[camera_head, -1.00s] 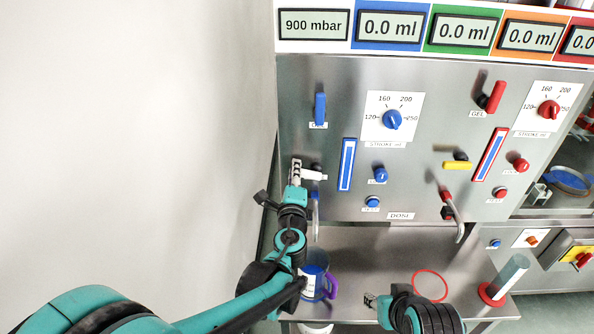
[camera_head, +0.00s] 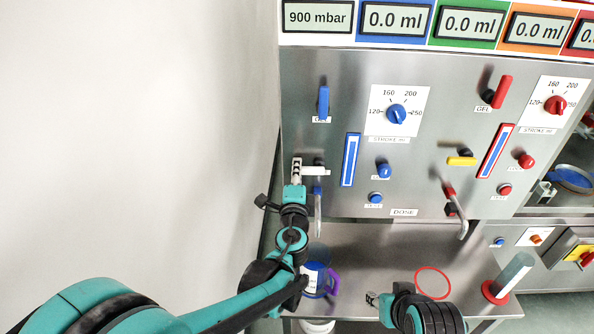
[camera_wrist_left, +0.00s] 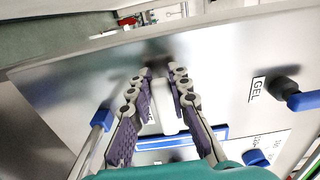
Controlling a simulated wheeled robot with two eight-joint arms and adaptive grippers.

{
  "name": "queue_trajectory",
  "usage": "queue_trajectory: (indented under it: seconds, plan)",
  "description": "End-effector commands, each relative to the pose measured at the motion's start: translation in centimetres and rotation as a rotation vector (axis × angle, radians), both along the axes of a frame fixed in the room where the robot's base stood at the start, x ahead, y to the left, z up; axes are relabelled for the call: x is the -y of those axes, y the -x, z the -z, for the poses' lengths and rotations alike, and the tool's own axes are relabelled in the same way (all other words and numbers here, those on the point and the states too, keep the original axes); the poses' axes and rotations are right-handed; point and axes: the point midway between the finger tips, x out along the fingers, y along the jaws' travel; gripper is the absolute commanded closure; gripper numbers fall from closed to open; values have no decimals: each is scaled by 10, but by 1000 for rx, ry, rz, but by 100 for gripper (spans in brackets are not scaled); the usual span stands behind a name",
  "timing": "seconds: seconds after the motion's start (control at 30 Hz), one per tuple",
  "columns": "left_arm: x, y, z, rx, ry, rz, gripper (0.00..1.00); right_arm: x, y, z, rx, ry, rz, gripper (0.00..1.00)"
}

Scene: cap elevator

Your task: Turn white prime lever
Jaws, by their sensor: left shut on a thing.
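The white prime lever (camera_head: 315,171) is on the left part of the steel panel and lies about horizontal. It also shows in the left wrist view (camera_wrist_left: 164,108), between the fingers. My left gripper (camera_head: 297,168) is at the lever's left end and shut on it; its two fingers (camera_wrist_left: 168,95) lie on either side of the lever. The fingers partly hide the lever. My right gripper (camera_head: 372,298) is low over the bench, far from the lever, and its finger state is too small to tell.
A metal spout (camera_head: 318,215) hangs just below the lever. A blue cup with a purple handle (camera_head: 333,284) stands on the bench beneath it. A blue gel lever (camera_head: 323,103) is above. A red ring (camera_head: 433,270) marks the bench to the right.

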Motion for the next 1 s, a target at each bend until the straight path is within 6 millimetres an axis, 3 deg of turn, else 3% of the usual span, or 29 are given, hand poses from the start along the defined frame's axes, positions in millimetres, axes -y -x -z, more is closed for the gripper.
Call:
queue_trajectory:
  seconds: [0.03,0.1,0.47,0.57,1.0]
  plan:
    - [0,0,1,-1,2,1,74,0,0,0,0,0,0,60]
    - [0,0,1,-1,2,1,60,0,0,0,0,0,0,60]
    - [0,5,0,0,0,1,60,0,0,0,0,0,0,60]
    - [0,18,0,0,0,2,60,0,0,0,0,0,0,60]
    - [1,106,1,-1,1,3,60,0,0,0,0,0,0,60]
